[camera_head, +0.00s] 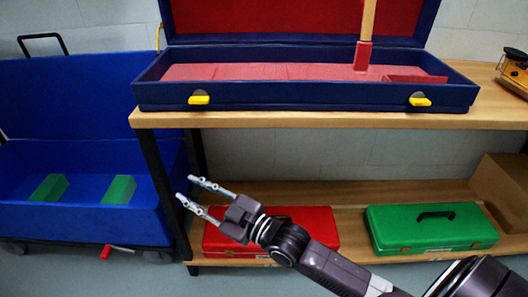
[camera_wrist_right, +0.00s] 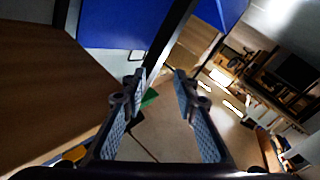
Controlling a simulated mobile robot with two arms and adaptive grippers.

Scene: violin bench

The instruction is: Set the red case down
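The red case (camera_head: 320,228) lies flat on the lower wooden shelf, at its left part. My right gripper (camera_head: 185,190) is in front of the case's left side in the head view, and its forearm hides part of the case's front and top. The fingers are spread apart with nothing between them. In the right wrist view the gripper (camera_wrist_right: 160,95) also shows open and empty, with the floor and the blue cart beyond it. My left gripper does not show in either view.
A green case (camera_head: 430,228) lies on the lower shelf at the right. An open dark blue case (camera_head: 300,97) with red lining stands on the upper shelf (camera_head: 300,120). A blue cart (camera_head: 85,222) with green blocks stands at the left. A cardboard box (camera_head: 505,185) is at the far right.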

